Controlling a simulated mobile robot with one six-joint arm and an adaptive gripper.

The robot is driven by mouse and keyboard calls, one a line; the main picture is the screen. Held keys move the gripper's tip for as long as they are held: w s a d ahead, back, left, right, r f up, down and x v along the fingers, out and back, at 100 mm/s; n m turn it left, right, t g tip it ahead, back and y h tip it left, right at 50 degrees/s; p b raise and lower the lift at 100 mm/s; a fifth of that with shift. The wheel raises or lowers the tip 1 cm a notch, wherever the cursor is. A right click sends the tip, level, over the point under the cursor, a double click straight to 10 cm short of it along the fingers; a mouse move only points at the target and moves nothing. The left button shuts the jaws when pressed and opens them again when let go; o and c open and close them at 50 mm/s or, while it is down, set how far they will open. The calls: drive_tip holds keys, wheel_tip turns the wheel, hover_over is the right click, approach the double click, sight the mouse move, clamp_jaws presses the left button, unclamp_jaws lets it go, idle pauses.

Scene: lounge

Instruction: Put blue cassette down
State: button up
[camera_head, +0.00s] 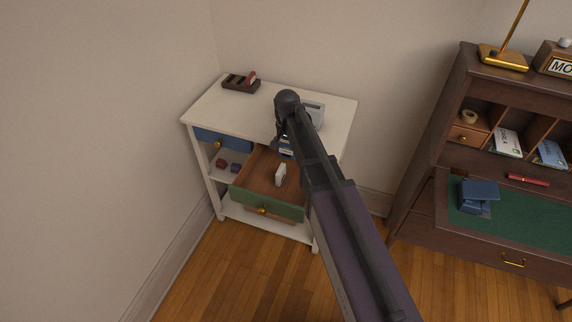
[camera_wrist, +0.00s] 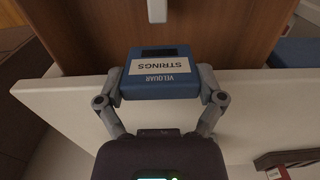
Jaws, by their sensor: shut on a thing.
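The blue cassette (camera_wrist: 160,86), with a white label reading "VELQUAR STRINGS", is held between the two fingers of my gripper (camera_wrist: 160,96) in the wrist view. In the head view the cassette (camera_head: 286,147) shows only partly beside my arm, by the back of the open green-fronted drawer (camera_head: 268,202). My gripper (camera_head: 283,138) is mostly hidden there by my arm. In the wrist view the cassette appears over the edge of the white cabinet top (camera_wrist: 65,98) and the drawer's wooden inside. I cannot tell its height above the drawer floor.
A white object (camera_head: 280,174) stands in the open drawer. A dark rack (camera_head: 236,85) with a red item and a pale grey device (camera_head: 315,112) are on the cabinet top. The blue-fronted drawer (camera_head: 222,139) looks shut. A dark desk (camera_head: 422,205) stands to the right.

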sight(287, 157)
drive_tip(key=shift+f+b, duration=0.45)
drive_tip(key=shift+f, duration=0.35)
drive_tip(key=shift+f+b, duration=1.9)
drive_tip(key=shift+f, duration=0.05)
drive_tip(key=shift+f, duration=0.1)
drive_tip(key=o, duration=0.9)
drive_tip(key=shift+c, duration=0.2)
wheel_tip(287, 157, up, 12)
drive_tip(key=p, duration=1.2)
drive_tip(key=shift+d, duration=0.1)
